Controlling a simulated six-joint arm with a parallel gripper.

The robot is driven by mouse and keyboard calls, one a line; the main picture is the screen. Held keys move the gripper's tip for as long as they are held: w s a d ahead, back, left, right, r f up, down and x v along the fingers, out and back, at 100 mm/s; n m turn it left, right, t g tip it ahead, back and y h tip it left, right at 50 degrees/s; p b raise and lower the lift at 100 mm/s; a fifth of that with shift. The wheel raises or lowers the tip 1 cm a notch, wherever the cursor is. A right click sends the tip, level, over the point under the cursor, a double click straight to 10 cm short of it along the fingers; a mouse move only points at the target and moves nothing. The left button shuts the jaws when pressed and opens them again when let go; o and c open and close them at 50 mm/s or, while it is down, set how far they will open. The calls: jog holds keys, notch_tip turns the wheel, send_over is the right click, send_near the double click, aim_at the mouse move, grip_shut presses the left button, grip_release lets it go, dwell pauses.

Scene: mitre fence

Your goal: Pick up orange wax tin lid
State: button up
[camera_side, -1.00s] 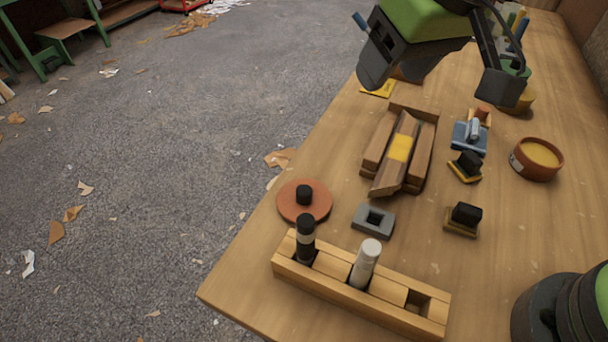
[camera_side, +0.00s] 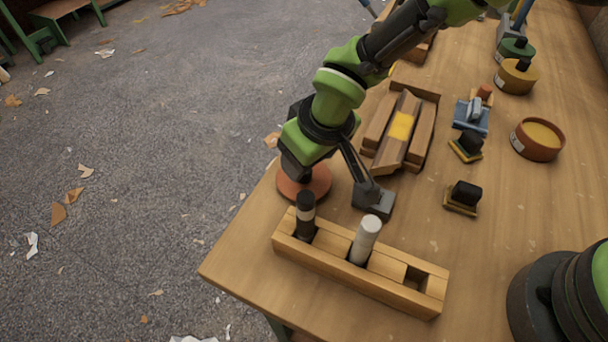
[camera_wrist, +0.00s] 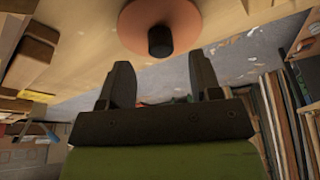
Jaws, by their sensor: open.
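The orange wax tin lid (camera_side: 318,184) is a flat disc lying near the table's left edge; its knob is hidden behind my gripper in the side view. In the wrist view, the lid (camera_wrist: 135,30) shows at the top middle with its black knob (camera_wrist: 160,41) facing the jaws. The open orange tin (camera_side: 537,141) with yellow wax stands at right.
A wooden rack (camera_side: 335,277) holding a black marker (camera_side: 305,216) and a white one (camera_side: 365,240) stands close in front. The wooden mitre fence (camera_side: 418,140) lies behind. Yellow (camera_side: 515,77) and green (camera_side: 514,50) tins stand at the back right.

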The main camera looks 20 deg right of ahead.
jog(key=shift+x, duration=1.55)
jog(key=shift+s, duration=0.15)
jog(key=shift+c, duration=0.4)
jog(key=c, duration=0.9)
